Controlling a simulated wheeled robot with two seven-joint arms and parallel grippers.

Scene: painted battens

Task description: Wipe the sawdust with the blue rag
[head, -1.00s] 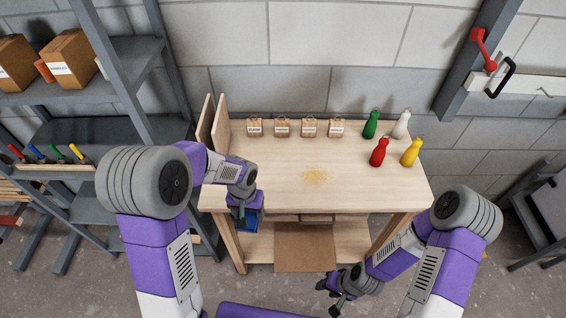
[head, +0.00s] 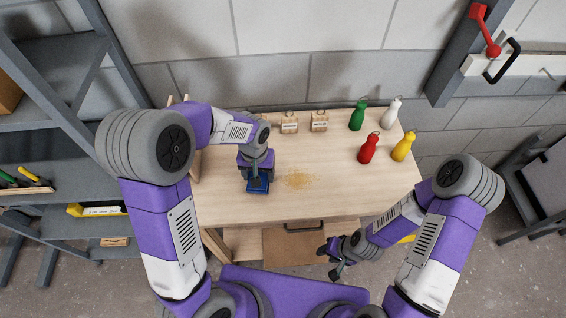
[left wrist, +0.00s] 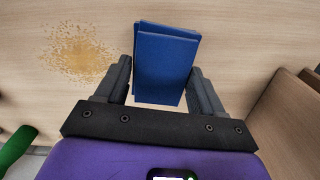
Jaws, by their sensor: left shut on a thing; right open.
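The blue rag (left wrist: 165,65) is a folded blue block between the two fingers of my left gripper (left wrist: 164,85), which is shut on it. In the head view the rag (head: 257,186) hangs below my left gripper (head: 256,176), over the left part of the wooden bench top. I cannot tell whether it touches the wood. The sawdust (head: 300,180) is a loose tan patch just right of the rag. It also shows in the left wrist view (left wrist: 76,54), apart from the rag. My right gripper (head: 336,258) is open and empty, in front of the bench's front edge.
Green (head: 358,115), white (head: 392,111), red (head: 369,148) and yellow (head: 404,147) bottles stand at the bench's right back. Grey shelving (head: 58,125) is at the left. The bench top (head: 300,208) around the sawdust is clear.

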